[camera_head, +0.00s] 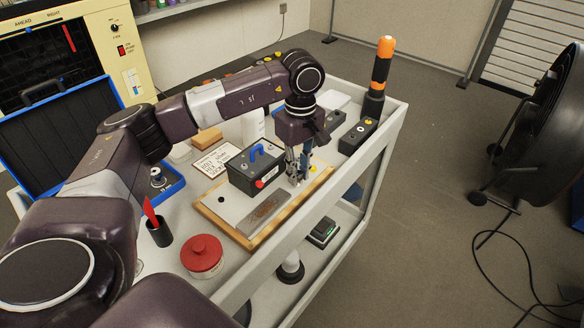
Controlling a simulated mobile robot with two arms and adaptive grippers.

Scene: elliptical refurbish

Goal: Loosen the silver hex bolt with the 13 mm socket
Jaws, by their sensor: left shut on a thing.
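My left gripper (299,174) points straight down over the right part of a wood-edged board (211,217) on the cart. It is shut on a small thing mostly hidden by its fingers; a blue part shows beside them. I cannot tell whether this is the 13 mm socket. A black box with a blue handle (264,150) stands on the board, left of the gripper. A rusty metal plate (267,208) lies in front of it. I cannot make out the silver hex bolt. A small metal piece (157,178) sits in the blue-edged case (176,192). My right gripper is out of view.
The cart's raised rim (378,160) runs along the right. A red-lidded jar (202,256) and a black cup (160,235) stand at the front left. A black box (358,137) and an orange-topped tool (383,62) stand at the back right.

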